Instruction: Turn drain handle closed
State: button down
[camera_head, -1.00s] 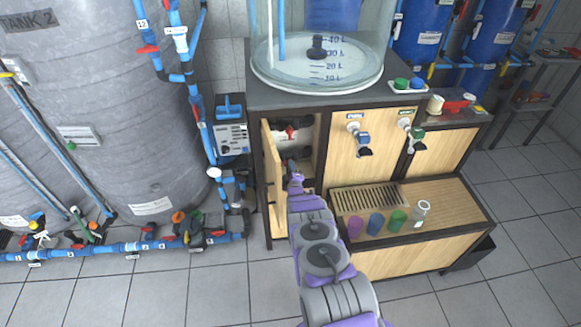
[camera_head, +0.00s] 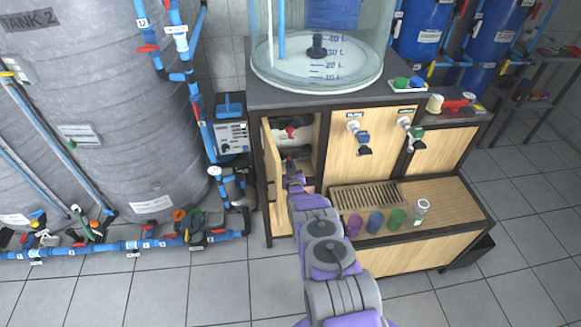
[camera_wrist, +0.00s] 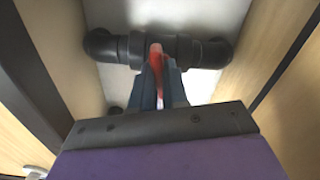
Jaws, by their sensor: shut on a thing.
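The drain handle (camera_wrist: 156,58) is a red lever on a dark pipe fitting (camera_wrist: 125,48) inside the open cabinet, seen in the wrist view. My gripper (camera_wrist: 159,78) is shut on it, with a finger on each side of the lever. The fingers hide the lower part of the lever. In the head view my gripper (camera_head: 291,165) is inside the cabinet's doorway, and the handle there is too small and covered to make out. A separate red part (camera_head: 290,132) shows higher up in the cabinet.
The open wooden cabinet door (camera_head: 271,175) stands close on the left of my arm. The cabinet's wooden side walls (camera_wrist: 258,55) leave a narrow space. Several coloured cups (camera_head: 375,222) stand on the ledge to the right.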

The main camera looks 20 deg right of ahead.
jog(key=shift+w+a+m, duration=0.1)
jog(key=shift+a+m, duration=0.05)
jog(key=shift+m, duration=1.15)
jog(key=shift+r, duration=0.1)
jog(key=c, duration=1.2)
grip_release()
jog(key=shift+o, duration=0.3)
jog(key=shift+w+f, duration=0.15)
jog(key=shift+f, duration=0.05)
jog(key=shift+d+m, duration=0.2)
jog(key=shift+m, duration=0.1)
jog(key=p+v, duration=0.3)
jog(key=v, duration=1.4)
jog(key=shift+s+p, duration=0.25)
jog(key=shift+p, duration=0.1)
